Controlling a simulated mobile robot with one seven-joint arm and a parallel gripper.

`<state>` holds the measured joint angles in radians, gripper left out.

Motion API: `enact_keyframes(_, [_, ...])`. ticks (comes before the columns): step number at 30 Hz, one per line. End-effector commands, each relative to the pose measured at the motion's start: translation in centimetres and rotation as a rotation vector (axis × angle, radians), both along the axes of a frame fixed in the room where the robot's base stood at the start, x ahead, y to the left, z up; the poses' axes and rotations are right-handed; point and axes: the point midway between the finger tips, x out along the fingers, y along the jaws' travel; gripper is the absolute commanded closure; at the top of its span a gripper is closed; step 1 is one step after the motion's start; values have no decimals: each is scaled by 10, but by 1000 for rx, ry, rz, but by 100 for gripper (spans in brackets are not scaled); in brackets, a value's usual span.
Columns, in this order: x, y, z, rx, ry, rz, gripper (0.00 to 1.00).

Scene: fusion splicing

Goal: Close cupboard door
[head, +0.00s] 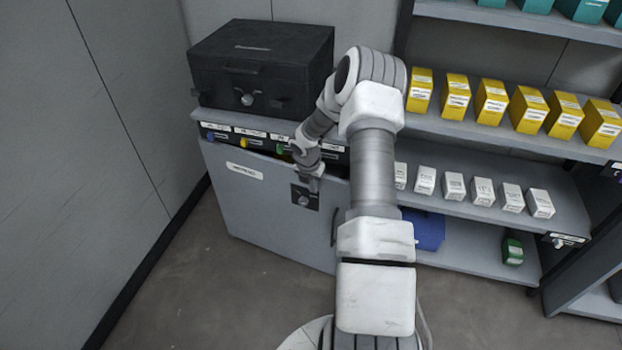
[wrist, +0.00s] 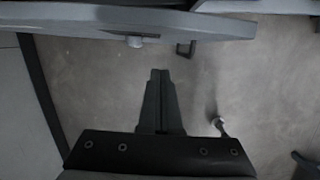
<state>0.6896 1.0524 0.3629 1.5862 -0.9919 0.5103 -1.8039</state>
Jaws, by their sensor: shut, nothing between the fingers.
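The grey cupboard door (head: 260,200) is at the left in the head view. It stands slightly ajar, with a narrow gap along its top edge below the drawer row. It bears a white label, a black latch plate with a round knob (head: 304,199), and a dark handle (head: 334,228) near its right edge. My gripper (head: 314,188) is in front of the door near the latch plate. Its fingers (wrist: 160,74) are together and empty; contact with the door cannot be told.
A black case (head: 262,70) sits on top of the cupboard, above drawers with coloured knobs. Shelves with yellow boxes (head: 491,102) and white boxes (head: 482,190) stand at the right. A blue bin (head: 429,232) is on the low shelf. The floor (head: 200,290) before the door is clear.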

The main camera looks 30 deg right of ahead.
Motion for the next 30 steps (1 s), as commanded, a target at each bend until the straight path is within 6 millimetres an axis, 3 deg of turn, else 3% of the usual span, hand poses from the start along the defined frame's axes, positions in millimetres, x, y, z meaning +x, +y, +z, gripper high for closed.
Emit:
enact_keyframes(4, [12,-19,1,0,-4,-3,100])
enact_keyframes(10, [21,-31,1,0,-3,0,100])
enact_keyframes(30, [22,-33,2,0,-1,0,100])
